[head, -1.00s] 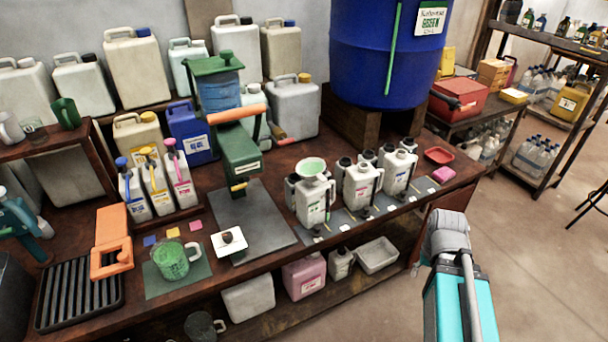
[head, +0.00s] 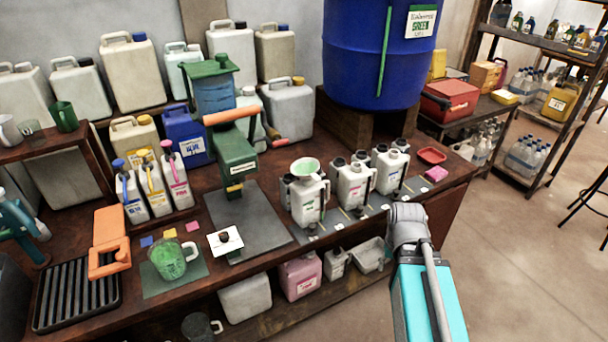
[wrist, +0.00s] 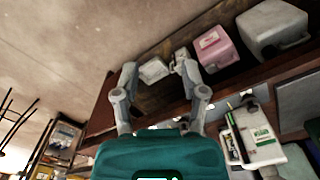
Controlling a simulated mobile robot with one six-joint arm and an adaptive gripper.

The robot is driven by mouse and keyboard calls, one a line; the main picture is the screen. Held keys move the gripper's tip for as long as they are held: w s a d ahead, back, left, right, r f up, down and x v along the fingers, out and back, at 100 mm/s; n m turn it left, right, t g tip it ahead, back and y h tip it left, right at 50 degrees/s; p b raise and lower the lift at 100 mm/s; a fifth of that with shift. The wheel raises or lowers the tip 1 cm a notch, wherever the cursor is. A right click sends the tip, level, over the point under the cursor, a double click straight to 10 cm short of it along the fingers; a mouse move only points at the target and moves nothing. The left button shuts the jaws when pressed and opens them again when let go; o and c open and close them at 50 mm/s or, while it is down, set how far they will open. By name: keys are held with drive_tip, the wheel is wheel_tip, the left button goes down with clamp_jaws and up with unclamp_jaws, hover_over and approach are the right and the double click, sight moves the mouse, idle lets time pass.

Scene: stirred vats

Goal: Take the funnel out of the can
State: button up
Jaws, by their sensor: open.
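A funnel with a pale rim and green inside (head: 305,167) sits in the mouth of a white can (head: 309,205), the leftmost of the row on the bench. The funnel's lower part is hidden in the can. In the wrist view a white can with a green label (wrist: 258,135) shows at the right; I cannot tell the funnel there. My gripper (wrist: 157,88) is open and empty in the wrist view, its fingers apart in front of the bench edge. In the head view my arm is right of and nearer than the can; the fingers are not clear there.
More white cans (head: 354,186) stand close to the right of the funnel's can. A red dish (head: 432,156) and pink sponge (head: 436,174) lie at the bench's right end. A green press (head: 233,155) stands left. The lower shelf holds a pink canister (head: 300,277). Floor at right is open.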

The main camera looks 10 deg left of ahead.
drive_tip(key=w+a+n+t+h+b, duration=0.7)
drive_tip(key=w+a+h+b, duration=0.15)
drive_tip(key=w, duration=0.25)
drive_tip(key=w+a+r+n+t+b, duration=0.1)
drive_tip(key=a+t, duration=0.4)
drive_tip(key=a, duration=0.5)
drive_tip(key=w+a+r+n+t+b, duration=0.1)
drive_tip(key=a+r+n+t+b, duration=0.2)
drive_tip(key=a, duration=0.7)
wheel_tip(320, 180, up, 3)
drive_tip(key=n+t, duration=0.2)
drive_tip(key=n, duration=0.1)
drive_tip(key=shift+r+n+b, duration=0.2)
drive_tip(key=shift+n+b, duration=0.1)
drive_tip(key=shift+w+y, duration=0.15)
drive_tip(key=shift+y, duration=0.1)
drive_tip(key=x, duration=0.8)
drive_tip(key=shift+w+p, duration=0.25)
drive_tip(key=shift+p, duration=0.15)
